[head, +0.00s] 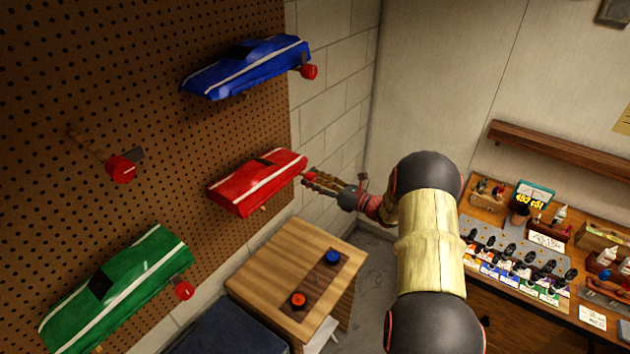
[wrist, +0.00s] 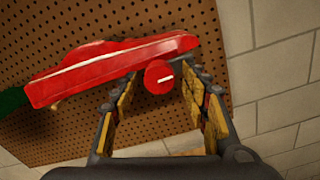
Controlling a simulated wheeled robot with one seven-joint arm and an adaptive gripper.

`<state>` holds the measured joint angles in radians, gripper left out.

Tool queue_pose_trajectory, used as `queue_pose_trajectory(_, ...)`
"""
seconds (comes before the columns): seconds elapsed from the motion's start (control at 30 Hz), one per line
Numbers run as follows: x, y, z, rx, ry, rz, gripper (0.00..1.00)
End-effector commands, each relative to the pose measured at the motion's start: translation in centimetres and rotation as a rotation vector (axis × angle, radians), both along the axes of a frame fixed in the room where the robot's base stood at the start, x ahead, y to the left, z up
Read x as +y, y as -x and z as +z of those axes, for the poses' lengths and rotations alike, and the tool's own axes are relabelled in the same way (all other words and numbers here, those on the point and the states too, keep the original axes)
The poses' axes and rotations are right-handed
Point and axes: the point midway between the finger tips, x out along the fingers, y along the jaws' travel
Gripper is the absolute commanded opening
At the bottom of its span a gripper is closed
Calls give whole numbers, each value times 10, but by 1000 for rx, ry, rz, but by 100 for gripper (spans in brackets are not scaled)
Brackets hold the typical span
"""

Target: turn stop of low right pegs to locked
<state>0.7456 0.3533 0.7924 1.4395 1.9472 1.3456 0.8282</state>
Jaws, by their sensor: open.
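The red car (head: 258,184) with a white stripe rests on the low right pegs of the pegboard; it also shows in the wrist view (wrist: 100,70). Its stop, a round red knob (wrist: 158,77) with a short white mark, is at the car's right end in the wrist view. In the head view my gripper hides this stop. My gripper (head: 313,181) is open at the car's right end. Its fingers are on either side of the knob in the wrist view; I cannot tell whether they touch it.
A blue car (head: 245,68) with a red stop (head: 309,71) hangs above. A green car (head: 118,288) with a stop (head: 183,291) hangs lower left. Another stop (head: 121,168) sits on an empty peg. A wooden cabinet (head: 265,275) stands below; a cluttered workbench (head: 545,300) is right.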

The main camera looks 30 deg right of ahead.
Motion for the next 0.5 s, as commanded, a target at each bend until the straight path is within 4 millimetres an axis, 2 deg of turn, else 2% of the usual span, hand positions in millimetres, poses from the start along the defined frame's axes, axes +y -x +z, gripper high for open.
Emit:
queue_pose_trajectory(0.2,0,0,0,0,0,0,46)
queue_pose_trajectory(0.5,0,0,0,0,1,0,29)
